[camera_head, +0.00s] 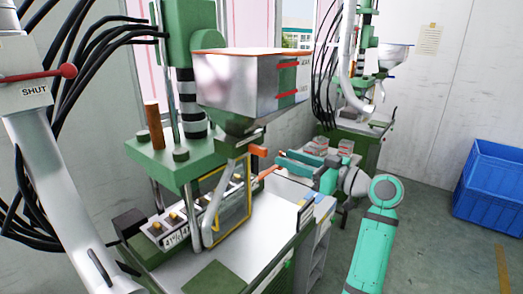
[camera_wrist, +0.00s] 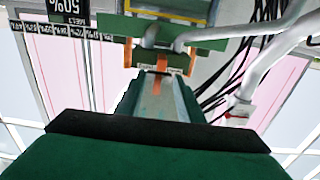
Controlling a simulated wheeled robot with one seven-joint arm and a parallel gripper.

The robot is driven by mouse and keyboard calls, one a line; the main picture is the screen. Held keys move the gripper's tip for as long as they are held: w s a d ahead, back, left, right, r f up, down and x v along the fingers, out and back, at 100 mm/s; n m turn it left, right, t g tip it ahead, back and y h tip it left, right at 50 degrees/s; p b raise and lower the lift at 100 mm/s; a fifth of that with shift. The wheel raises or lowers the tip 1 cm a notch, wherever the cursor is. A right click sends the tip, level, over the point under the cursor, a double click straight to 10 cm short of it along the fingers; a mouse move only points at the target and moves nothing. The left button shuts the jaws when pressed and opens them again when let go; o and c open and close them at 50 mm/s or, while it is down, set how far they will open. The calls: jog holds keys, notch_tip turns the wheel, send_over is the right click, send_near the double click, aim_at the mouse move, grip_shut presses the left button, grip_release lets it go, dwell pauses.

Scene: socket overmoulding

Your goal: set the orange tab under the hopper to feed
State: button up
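The silver hopper (camera_head: 235,82) with an orange rim stands on the green machine in the head view. Under its green cone, an orange tab (camera_head: 258,150) sticks out to the right. A thinner orange piece (camera_head: 268,172) shows just below it. My teal gripper (camera_head: 279,160) is level with these, its tips just right of them. Contact cannot be made out, nor any gap between the fingers. In the wrist view, orange parts (camera_wrist: 190,64) hang beneath the green machine part, beyond the fingers (camera_wrist: 160,100). Which orange part is the tab there is unclear.
A bent grey pipe (camera_head: 222,200) and a yellow-edged frame (camera_head: 240,205) stand below the hopper. A pipe marked SHUT with a red lever (camera_head: 66,70) is at left. A second machine (camera_head: 365,125) stands behind my arm. Blue crates (camera_head: 490,185) are at right; floor before them is clear.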

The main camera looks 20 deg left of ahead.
aim_at(266, 152)
jog(key=x, duration=1.1)
jog(key=shift+s, duration=0.2)
jog(key=shift+a, duration=0.1)
